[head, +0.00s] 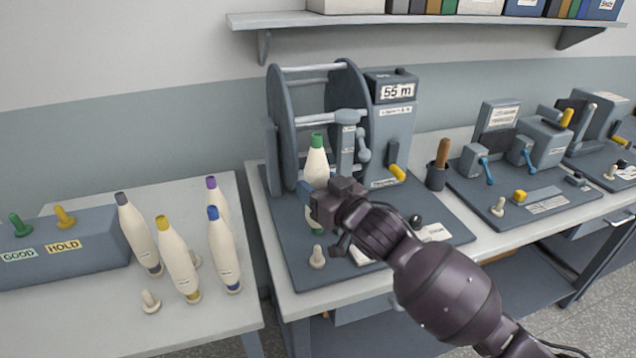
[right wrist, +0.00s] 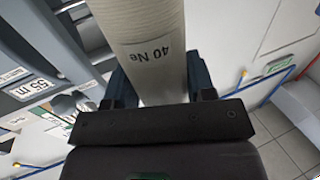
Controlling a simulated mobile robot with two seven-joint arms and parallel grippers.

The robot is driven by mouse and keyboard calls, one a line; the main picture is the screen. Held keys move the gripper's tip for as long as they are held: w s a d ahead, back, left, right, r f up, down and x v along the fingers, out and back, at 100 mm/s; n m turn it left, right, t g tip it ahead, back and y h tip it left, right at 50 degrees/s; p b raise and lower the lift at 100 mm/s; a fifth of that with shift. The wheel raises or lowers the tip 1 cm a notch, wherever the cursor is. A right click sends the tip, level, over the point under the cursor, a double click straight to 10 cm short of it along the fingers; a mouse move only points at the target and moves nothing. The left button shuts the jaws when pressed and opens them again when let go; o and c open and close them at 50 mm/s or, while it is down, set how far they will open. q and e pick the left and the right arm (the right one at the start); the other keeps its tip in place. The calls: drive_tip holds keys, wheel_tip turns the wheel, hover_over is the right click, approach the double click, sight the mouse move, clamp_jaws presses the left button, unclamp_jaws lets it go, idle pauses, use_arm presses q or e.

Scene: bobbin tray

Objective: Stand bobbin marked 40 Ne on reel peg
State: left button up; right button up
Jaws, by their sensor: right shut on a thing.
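The bobbin marked 40 Ne (right wrist: 152,45) is cream with a green tip and shows upright in the head view (head: 316,162). My right gripper (head: 308,192) is shut around its middle, and the label faces the right wrist camera. The gripper hides part of the bobbin's lower half in the head view. A short cream peg (head: 317,258) stands on the reel's dark base plate (head: 300,279), in front of and below the bobbin. I cannot tell whether the bobbin's foot touches the plate. My left gripper is not in view.
The reel (head: 284,125) with its 55 m counter (head: 396,91) stands behind the bobbin. Several bobbins, such as the yellow-tipped one (head: 177,258), stand on the left table (head: 95,325). A wooden-handled tool in a cup (head: 437,176) and a tester (head: 545,140) are to the right.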

drive_tip(key=shift+f+b, duration=1.9)
drive_tip(key=shift+f, duration=0.1)
drive_tip(key=shift+r, duration=0.1)
